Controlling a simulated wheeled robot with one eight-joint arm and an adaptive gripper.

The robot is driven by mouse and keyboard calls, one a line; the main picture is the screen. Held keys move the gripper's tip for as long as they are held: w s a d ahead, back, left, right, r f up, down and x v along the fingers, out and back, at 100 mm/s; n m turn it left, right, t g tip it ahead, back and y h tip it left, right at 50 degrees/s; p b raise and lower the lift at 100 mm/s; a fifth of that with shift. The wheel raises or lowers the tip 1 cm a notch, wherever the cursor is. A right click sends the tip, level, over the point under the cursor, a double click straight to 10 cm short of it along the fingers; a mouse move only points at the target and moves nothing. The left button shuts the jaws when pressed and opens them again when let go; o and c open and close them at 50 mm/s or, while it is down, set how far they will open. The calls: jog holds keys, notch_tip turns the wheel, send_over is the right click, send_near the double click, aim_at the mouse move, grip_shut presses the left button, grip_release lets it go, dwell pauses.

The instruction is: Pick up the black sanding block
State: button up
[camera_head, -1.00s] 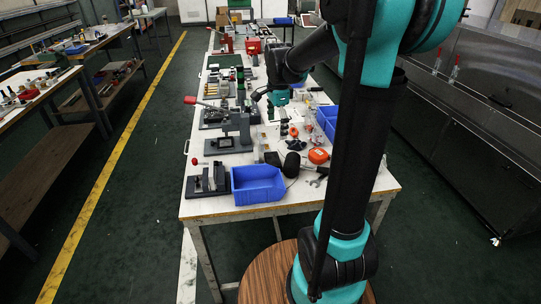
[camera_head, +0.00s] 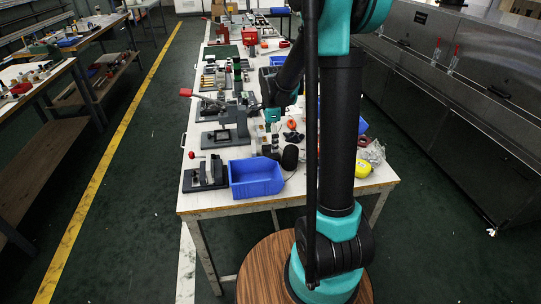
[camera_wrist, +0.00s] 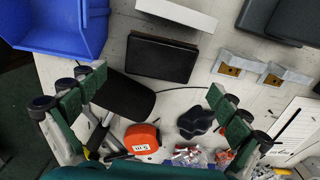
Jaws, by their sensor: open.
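A black rectangular block (camera_wrist: 160,58), which I take to be the black sanding block, lies on the white table in the wrist view, with a thin brown edge along its top side. In the head view a small dark block (camera_head: 270,149) near the blue bin looks like the same thing. My gripper (camera_wrist: 157,102) is open and empty, its padded fingers spread wide. The block lies ahead of the fingers, above the gap between them in the wrist picture, and is not touched. My gripper (camera_head: 272,114) is partly hidden by my arm in the head view.
A blue bin (camera_wrist: 62,28) lies left of the block. A black mallet head (camera_wrist: 125,95) and an orange tape measure (camera_wrist: 143,138) lie near the fingers, with a black lobed piece (camera_wrist: 196,122). A white bar (camera_wrist: 177,14) and grey metal pieces (camera_wrist: 232,64) lie beyond.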

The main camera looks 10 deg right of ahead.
jog(key=shift+a+f, duration=0.15)
jog(key=shift+f, duration=2.6)
jog(key=c, duration=1.1)
jog(key=shift+c, duration=0.3)
jog(key=shift+r, duration=0.1)
notch_tip(320, 180, up, 20)
